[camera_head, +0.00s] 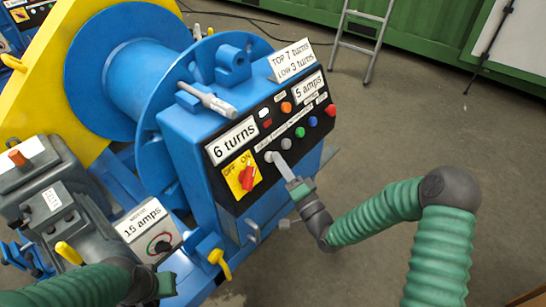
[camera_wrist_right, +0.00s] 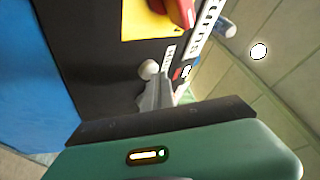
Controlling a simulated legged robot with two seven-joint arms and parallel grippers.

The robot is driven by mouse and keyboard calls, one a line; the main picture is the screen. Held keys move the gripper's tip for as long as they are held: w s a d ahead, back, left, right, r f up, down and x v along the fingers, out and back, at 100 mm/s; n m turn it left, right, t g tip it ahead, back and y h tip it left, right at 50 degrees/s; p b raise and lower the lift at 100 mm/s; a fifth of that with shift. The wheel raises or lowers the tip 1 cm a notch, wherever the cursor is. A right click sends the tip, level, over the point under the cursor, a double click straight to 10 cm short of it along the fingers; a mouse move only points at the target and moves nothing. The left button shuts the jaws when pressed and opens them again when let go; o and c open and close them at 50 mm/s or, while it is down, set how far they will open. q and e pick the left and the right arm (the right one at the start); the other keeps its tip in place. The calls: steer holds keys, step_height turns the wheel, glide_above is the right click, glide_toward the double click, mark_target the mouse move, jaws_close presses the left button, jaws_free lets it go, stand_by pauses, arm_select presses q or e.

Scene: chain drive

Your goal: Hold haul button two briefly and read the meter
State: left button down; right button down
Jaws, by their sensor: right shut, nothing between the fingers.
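The blue winch's black control panel (camera_head: 262,140) carries a row of round buttons: a pale one (camera_head: 268,157), a grey one (camera_head: 286,144), then green, blue and red. My right gripper (camera_head: 276,156) is shut and empty, its tips at the pale end of the row. In the right wrist view the tips (camera_wrist_right: 155,84) reach a pale round button (camera_wrist_right: 149,69); I cannot tell whether they press it. The meters read "6 turns" (camera_head: 232,140) and "5 amps" (camera_head: 308,87). My left gripper (camera_head: 165,285) is at the bottom left, its jaws unclear.
A red switch (camera_head: 247,178) sits on a yellow OFF/ON plate. A card (camera_head: 292,60) reads "TOP 7 turns, LOW 3 turns". A grey box has a dial (camera_head: 160,243) and a "15 amps" label (camera_head: 141,218). A lever (camera_head: 207,100) sticks out above the panel.

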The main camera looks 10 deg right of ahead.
steer(key=shift+s+d+r+p, duration=0.35)
steer(key=shift+s+d+p, duration=0.15)
steer(key=shift+s+p, duration=0.1)
steer(key=s+d+r+p, duration=0.2)
steer(key=s, duration=0.1)
steer(key=shift+s+d+r, duration=0.15)
steer(key=shift+s+d, duration=0.15)
steer(key=shift+d, duration=0.05)
stand_by(0.4)
